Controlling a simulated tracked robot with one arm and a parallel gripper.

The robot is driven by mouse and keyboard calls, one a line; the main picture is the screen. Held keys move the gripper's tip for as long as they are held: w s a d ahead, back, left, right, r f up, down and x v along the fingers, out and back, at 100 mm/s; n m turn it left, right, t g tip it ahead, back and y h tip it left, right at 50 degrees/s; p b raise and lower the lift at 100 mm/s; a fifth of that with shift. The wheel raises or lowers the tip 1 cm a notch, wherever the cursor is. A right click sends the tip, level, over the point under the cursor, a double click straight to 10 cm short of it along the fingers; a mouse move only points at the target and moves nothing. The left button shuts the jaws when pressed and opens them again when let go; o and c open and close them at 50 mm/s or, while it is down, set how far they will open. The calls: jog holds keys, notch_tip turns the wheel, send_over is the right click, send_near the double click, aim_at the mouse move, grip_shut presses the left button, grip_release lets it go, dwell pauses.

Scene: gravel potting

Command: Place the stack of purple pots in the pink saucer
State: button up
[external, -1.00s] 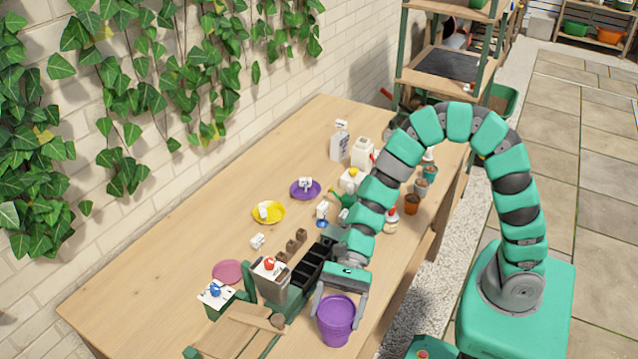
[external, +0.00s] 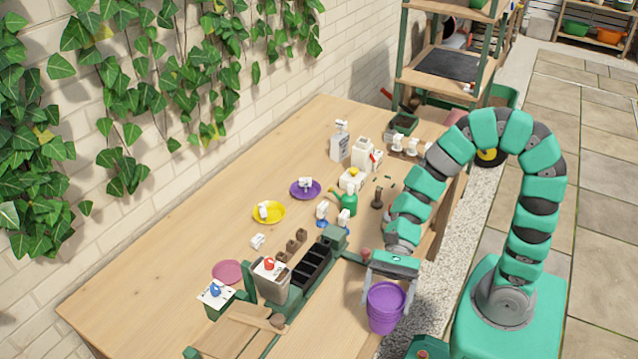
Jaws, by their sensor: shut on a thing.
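The stack of purple pots (external: 386,312) is between the fingers of my gripper (external: 387,293), which is shut on it. The stack looks upright, with several rims close together near its top. It is at the front edge of the table; I cannot tell how high it is above the top. The pink saucer (external: 227,270) lies flat on the table to the left of the pots. It looks empty, and its lower right edge is close to a grey bin and a green box.
A yellow saucer (external: 269,212) and a purple saucer (external: 305,189) lie farther back. The table's left part (external: 150,260) is clear.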

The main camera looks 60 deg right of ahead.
jog(key=shift+s+d+b, duration=0.4)
jog(key=shift+s+b, duration=0.1)
jog(key=shift+b, duration=0.2)
